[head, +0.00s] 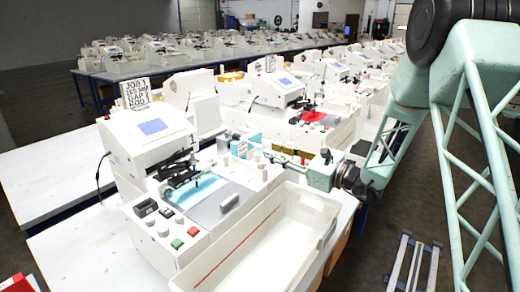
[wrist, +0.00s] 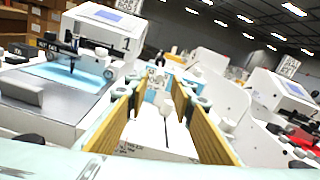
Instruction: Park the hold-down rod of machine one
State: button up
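Machine one (head: 149,141) is a white plotter with a blue screen at the left of the head view. Its number 1 shows in the wrist view (wrist: 103,22). A dark pen carriage (head: 181,172) stands over a blue sheet (head: 192,190). A short grey bar (head: 229,202) lies on the grey plate in front of it; I cannot tell whether this is the hold-down rod. My gripper (head: 284,157) is at the right side of machine one. In the wrist view my gripper (wrist: 162,88) is open, its yellow-brown pads wide apart. A pale upright peg shows between them, not visibly touched.
A long white tray (head: 318,202) lies along the front of machine one. Green (head: 177,244) and red (head: 193,231) buttons are at its left corner. A neighbouring plotter (head: 274,89) with a red sheet (head: 313,117) stands behind. Small fixtures crowd the space around my gripper.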

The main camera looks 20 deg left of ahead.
aim_at(260, 147)
jog(key=shift+b+x, duration=0.45)
jog(key=shift+x, duration=2.8)
grip_shut()
